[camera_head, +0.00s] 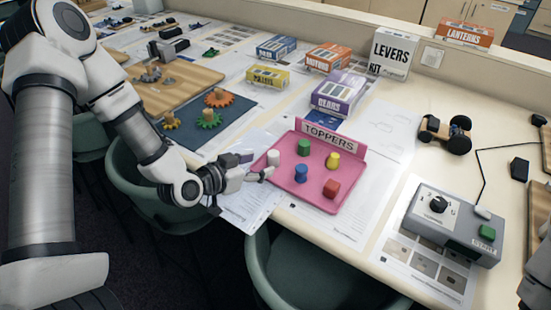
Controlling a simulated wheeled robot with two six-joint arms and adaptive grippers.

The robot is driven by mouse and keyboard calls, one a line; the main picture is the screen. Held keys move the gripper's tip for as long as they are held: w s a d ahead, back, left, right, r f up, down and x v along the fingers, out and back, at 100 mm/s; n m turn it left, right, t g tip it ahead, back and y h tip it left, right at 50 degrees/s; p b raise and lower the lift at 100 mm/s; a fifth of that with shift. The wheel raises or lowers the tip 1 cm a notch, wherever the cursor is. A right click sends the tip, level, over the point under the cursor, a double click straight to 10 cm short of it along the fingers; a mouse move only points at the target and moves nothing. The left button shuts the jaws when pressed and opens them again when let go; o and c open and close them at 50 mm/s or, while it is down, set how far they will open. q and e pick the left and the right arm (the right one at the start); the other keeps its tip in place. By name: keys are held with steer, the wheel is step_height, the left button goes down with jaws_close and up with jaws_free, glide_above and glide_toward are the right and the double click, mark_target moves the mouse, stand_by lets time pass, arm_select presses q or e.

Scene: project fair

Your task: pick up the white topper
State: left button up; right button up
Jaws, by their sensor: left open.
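The white topper (273,158) stands at the left corner of the pink toppers tray (317,199) on the table. My left gripper (268,174) reaches in from the left, its fingertips just below the white topper in the picture. It is open; whether a finger touches the topper I cannot tell. A green topper (304,147), a yellow topper (333,160), a blue topper (301,173) and a red topper (332,188) stand on the same tray. Only a small part of my right arm (537,285) shows at the right edge; its gripper is out of view.
The tray's upright TOPPERS sign (331,138) stands along its back edge. A grey control box (454,225) is to the right. Kit boxes, including the purple gears box (338,93), stand behind. Gears lie on a dark mat (232,112) at left. Green chairs (290,265) stand at the table's front.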

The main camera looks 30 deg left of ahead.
mark_target(269, 159)
arm_select(q)
steer(key=x, duration=0.5)
steer(key=shift+w+p, duration=0.35)
steer(key=shift+w, duration=0.1)
steer(key=shift+s+r, duration=0.1)
steer(key=shift+a, duration=0.1)
steer(key=c, duration=0.9)
steer(key=shift+c, duration=0.5)
